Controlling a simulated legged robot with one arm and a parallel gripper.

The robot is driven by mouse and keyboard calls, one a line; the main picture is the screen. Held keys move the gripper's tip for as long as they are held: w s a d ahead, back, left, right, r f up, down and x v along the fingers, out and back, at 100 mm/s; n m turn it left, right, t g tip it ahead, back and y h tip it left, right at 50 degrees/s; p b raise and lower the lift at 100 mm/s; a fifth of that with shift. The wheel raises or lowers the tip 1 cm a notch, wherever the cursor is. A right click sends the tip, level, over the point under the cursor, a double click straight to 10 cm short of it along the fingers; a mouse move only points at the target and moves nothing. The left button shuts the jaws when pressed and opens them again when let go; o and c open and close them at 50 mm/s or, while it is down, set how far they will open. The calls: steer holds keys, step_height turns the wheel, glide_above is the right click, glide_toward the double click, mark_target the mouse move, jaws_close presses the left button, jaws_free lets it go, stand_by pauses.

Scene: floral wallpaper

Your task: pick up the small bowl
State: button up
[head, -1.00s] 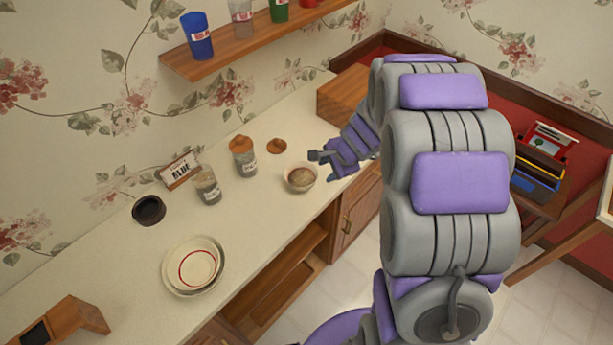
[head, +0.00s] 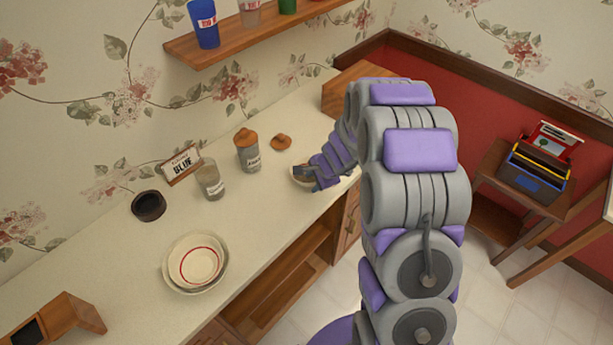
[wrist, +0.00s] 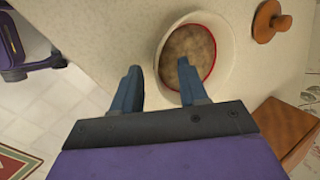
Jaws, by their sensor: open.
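The small bowl (head: 301,175) stands upright on the counter near its front edge, partly hidden behind my gripper in the head view. In the wrist view the small bowl (wrist: 190,60) is white with a red line inside the rim and a brownish content. My gripper (head: 306,174) is at the bowl. In the wrist view my gripper (wrist: 158,75) is open, with one finger outside the bowl at its left and the other over the bowl's interior, so the near-left rim lies between the fingertips. Whether the fingers touch the bowl cannot be told.
An orange-brown lid (head: 281,142) lies behind the bowl. Two jars (head: 248,155) (head: 210,180), a dark small pot (head: 148,206) and stacked larger bowls (head: 196,262) stand further left. A wooden box (head: 357,88) is at the far end. A shelf (head: 240,40) with cups hangs above.

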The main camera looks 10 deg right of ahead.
steer(key=shift+x, duration=1.2)
steer(key=shift+d+r, duration=0.1)
steer(key=shift+d, duration=0.6)
steer(key=shift+c, duration=0.3)
steer(key=shift+d, duration=0.15)
steer(key=c, duration=0.3)
steer(key=shift+a, duration=0.8)
jaws_close()
steer(key=shift+s+d, duration=0.1)
steer(key=shift+d, duration=0.4)
steer(key=shift+a+r+p, duration=0.15)
steer(key=shift+r+p, duration=0.25)
steer(key=shift+r, duration=0.55)
steer(key=shift+a+r+p, duration=0.1)
steer(key=shift+r+p, duration=0.25)
steer(key=shift+r, duration=0.6)
steer(key=shift+s+a, duration=0.15)
steer(key=shift+s, duration=0.1)
steer(key=s+a+b, duration=0.2)
steer(key=s+a, duration=0.1)
steer(key=s, duration=0.9)
steer(key=shift+s+r, duration=0.25)
steer(key=shift+r, duration=0.2)
